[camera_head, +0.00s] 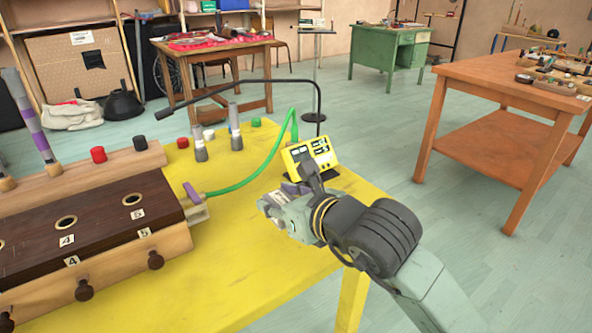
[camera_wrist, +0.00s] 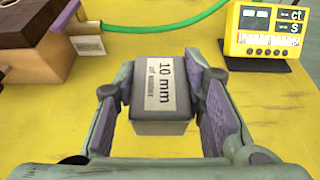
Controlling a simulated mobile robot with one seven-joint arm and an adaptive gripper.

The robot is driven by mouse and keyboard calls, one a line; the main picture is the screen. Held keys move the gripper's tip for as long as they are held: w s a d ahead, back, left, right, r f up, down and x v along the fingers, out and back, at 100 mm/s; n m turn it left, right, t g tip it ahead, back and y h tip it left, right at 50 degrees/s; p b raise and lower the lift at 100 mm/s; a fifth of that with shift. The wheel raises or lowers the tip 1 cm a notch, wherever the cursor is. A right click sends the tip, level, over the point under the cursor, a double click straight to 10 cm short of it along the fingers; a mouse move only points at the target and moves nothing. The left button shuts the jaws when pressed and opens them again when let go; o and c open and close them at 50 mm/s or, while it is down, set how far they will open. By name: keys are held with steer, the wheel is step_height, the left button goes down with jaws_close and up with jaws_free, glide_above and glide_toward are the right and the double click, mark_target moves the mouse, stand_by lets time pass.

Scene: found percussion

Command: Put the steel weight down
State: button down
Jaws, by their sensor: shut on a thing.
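I cannot tell whether the weight's underside touches the table.
A yellow meter (camera_head: 310,155) stands just behind my gripper. Yellow tabletop is clear between box and gripper.

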steer(key=w+d, duration=0.1)
steer(key=w, duration=0.2)
steer(key=w+d+p, duration=0.1)
steer(key=w, duration=0.2)
steer(key=w+f+p, duration=0.1)
steer(key=w, duration=0.2)
steer(key=shift+d, duration=0.4)
step_height(320, 180, down, 3)
steer(key=shift+f+p, duration=0.2)
steer(key=shift+p, duration=0.1)
steer(key=shift+f+b, duration=0.25)
steer(key=shift+b, duration=0.1)
steer(key=c, duration=1)
jaws_free()
steer(key=shift+c, duration=0.2)
steer(key=shift+r, duration=0.1)
steer(key=shift+r+p, duration=0.25)
steer(key=shift+p, duration=0.2)
steer(key=b+v, duration=0.1)
steer(key=v, duration=0.5)
steer(key=b+v, duration=0.1)
steer(key=v, duration=0.5)
steer(key=shift+d+f+b, duration=0.1)
steer(key=shift+f+b, duration=0.15)
steer(key=shift+b, duration=0.1)
